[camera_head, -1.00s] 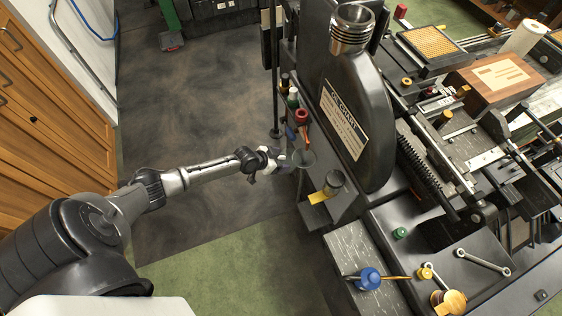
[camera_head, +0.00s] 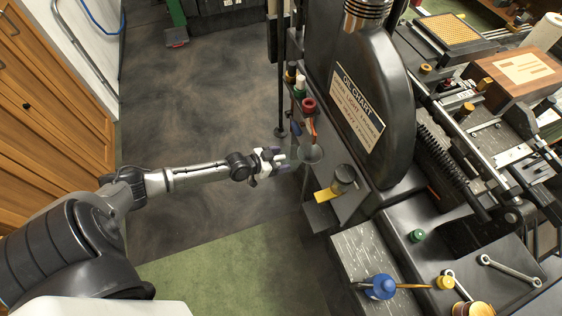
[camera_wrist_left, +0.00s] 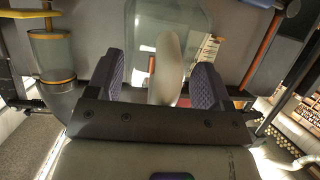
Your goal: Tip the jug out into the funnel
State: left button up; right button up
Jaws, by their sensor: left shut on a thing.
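A clear jug (camera_wrist_left: 203,30) with a pale handle (camera_wrist_left: 168,60) shows in the left wrist view. The handle stands between the two purple-padded fingers of my left gripper (camera_wrist_left: 165,85), which is shut on it. In the head view my left gripper (camera_head: 280,161) is beside the black machine, with the small see-through jug (camera_head: 311,154) just to its right. What the jug holds is too small to tell. I cannot make out a funnel for certain. A ribbed metal cup (camera_head: 365,10) tops the black housing, cut by the picture's upper edge. My right gripper is not in view.
Several small bottles, one red-topped (camera_head: 308,104), stand on the machine's side just beyond the jug. A jar (camera_head: 344,175) with a yellow tag is nearer. A blue oil can (camera_head: 381,287) stands lower right. Open floor (camera_head: 190,100) lies to the left.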

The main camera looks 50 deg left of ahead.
pick_arm(q)
jog(key=shift+s+a+f+t+b, duration=0.1)
jog(key=shift+s+f+t+b, duration=0.25)
jog(key=shift+b, duration=0.55)
jog(key=shift+s+f+t+b, duration=0.1)
jog(key=shift+f+t+b, duration=0.15)
jog(key=shift+f+b, duration=0.45)
jog(key=shift+s+r+h+b, duration=0.1)
jog(key=shift+r+h+b, duration=0.15)
jog(key=shift+b, duration=0.35)
jog(key=shift+s+a+f+t+b, duration=0.1)
jog(key=shift+s+f+t+b, duration=0.45)
jog(key=shift+b, duration=0.6)
jog(key=shift+s+a+f+t+h+b, duration=0.15)
jog(key=shift+s+f+t+h+b, duration=0.15)
jog(key=shift+t+b, duration=0.25)
jog(key=shift+r, duration=0.1)
jog(key=shift+s+a+r+p, duration=0.25)
jog(key=shift+s+r+p, duration=0.75)
jog(key=shift+p, duration=0.45)
jog(key=shift+s+a+r+p, duration=0.25)
jog(key=shift+s+r+p, duration=0.75)
jog(key=shift+p, duration=0.4)
